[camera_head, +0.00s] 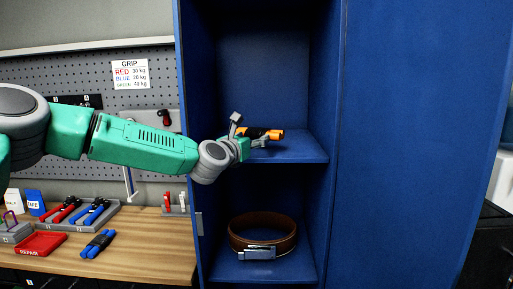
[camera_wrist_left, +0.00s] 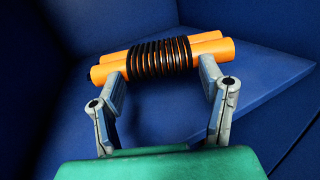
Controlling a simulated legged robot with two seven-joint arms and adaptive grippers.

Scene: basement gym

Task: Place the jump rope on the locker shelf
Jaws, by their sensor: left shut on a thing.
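The jump rope (camera_head: 270,134) has orange handles with a black cord coiled around their middle. It is inside the blue locker, at the upper locker shelf (camera_head: 300,151). My left gripper (camera_head: 250,132) reaches in from the left and is shut on it. In the left wrist view, the fingers of the left gripper (camera_wrist_left: 162,82) are at both sides of the coil of the jump rope (camera_wrist_left: 165,58), with the shelf (camera_wrist_left: 255,85) below. I cannot tell whether the rope touches the shelf. My right gripper is not in view.
A brown leather belt (camera_head: 262,237) lies coiled in the lower compartment. The locker's side walls (camera_head: 195,60) bound the opening. The right part of the upper shelf is clear. A wooden bench (camera_head: 150,245) at left holds several grippers and a red tray (camera_head: 40,244).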

